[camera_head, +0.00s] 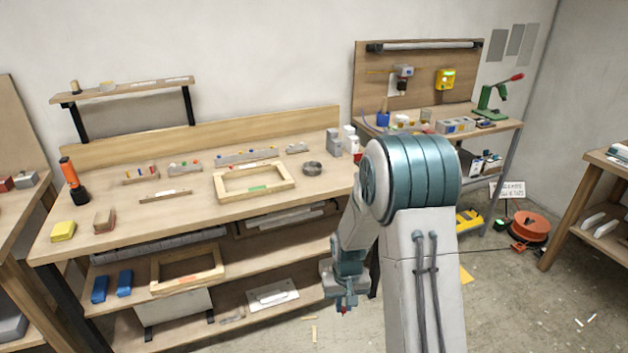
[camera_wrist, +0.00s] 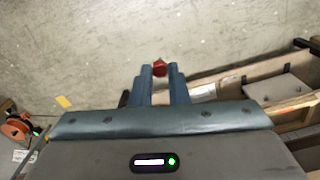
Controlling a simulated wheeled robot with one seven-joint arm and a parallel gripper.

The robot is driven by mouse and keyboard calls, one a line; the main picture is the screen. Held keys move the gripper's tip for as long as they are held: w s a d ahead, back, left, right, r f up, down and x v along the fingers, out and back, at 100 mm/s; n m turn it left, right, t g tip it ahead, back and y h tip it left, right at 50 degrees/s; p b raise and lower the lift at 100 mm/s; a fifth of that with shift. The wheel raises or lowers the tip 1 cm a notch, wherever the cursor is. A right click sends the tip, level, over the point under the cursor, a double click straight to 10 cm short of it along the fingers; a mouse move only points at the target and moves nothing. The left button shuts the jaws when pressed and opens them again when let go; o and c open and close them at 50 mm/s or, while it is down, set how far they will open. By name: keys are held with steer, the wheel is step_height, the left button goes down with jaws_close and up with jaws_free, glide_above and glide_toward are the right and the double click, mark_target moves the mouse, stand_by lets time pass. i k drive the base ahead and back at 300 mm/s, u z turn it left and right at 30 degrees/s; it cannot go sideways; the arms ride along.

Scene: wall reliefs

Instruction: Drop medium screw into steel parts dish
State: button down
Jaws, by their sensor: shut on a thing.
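My gripper (camera_head: 346,301) hangs low in front of the workbench, below the level of its top, pointing down. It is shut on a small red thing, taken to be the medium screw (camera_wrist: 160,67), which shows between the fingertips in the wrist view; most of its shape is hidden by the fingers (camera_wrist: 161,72). The steel parts dish (camera_head: 312,168) is a small round grey dish on the right part of the workbench top. It stands above and to the left of my gripper in the head view, well apart from it.
The workbench (camera_head: 200,206) carries a wooden frame (camera_head: 253,181) left of the dish, and small racks with coloured pieces behind. Grey and white containers (camera_head: 334,142) stand right of the dish. Lower shelves (camera_head: 215,285) lie beside my gripper. Open floor lies below it.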

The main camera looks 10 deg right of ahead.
mark_target(312, 169)
steer(key=z, duration=0.65)
steer(key=i, duration=1.4)
steer(key=u, duration=0.6)
